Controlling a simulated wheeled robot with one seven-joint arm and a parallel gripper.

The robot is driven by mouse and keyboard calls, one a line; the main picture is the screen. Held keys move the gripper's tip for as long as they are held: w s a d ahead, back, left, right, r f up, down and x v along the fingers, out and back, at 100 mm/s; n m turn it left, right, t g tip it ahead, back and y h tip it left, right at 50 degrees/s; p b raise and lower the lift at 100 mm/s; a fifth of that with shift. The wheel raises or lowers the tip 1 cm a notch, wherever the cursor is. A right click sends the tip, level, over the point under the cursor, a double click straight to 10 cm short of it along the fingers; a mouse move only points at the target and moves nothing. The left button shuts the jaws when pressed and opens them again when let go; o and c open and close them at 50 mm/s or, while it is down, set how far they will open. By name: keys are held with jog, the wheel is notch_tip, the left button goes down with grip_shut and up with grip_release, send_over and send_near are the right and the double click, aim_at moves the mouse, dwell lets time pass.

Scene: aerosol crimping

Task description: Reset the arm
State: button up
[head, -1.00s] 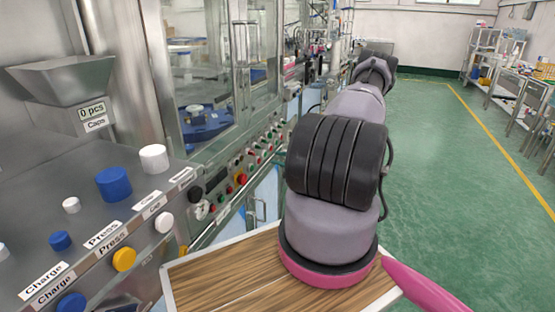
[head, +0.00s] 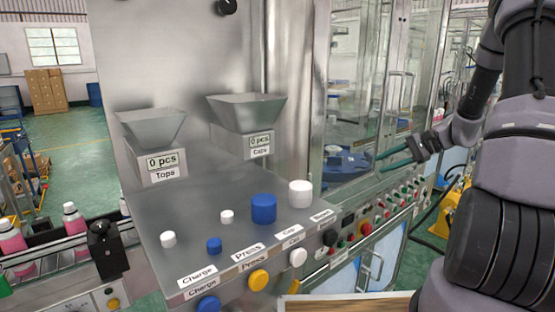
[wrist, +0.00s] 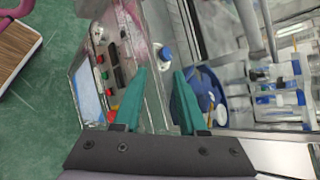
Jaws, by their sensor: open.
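My gripper (head: 392,158) is at the right of the head view, in front of the glazed machine cabinet (head: 350,110). Its two green fingers are apart with nothing between them. My arm comes down from the upper right to it. In the wrist view my gripper (wrist: 158,88) points toward the cabinet side, with the fingers spread and empty. A blue round part (wrist: 207,90) shows behind the right finger, and a small blue knob (wrist: 165,54) lies beyond the gap.
A steel console (head: 190,215) with white and blue caps and labelled buttons stands at centre left. Two hoppers, Tops (head: 153,123) and Caps (head: 247,111), read 0 pcs. Pink bottles (head: 74,219) stand on a conveyor at left. A wooden surface (head: 345,303) is at the bottom.

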jog(key=s+a+r+n+t+h, duration=0.2)
jog(key=s+a+r+n+h, duration=0.1)
jog(key=s+r, duration=0.8)
jog(key=s+a+r+n+t+h, duration=0.2)
jog(key=s+a+r+n+h, duration=0.2)
jog(key=s+r, duration=0.6)
jog(key=s+a+h, duration=0.2)
jog(key=s, duration=0.1)
jog(key=shift+s+a+r+n, duration=0.15)
jog(key=shift+s+r+n, duration=0.15)
jog(key=shift+r, duration=0.1)
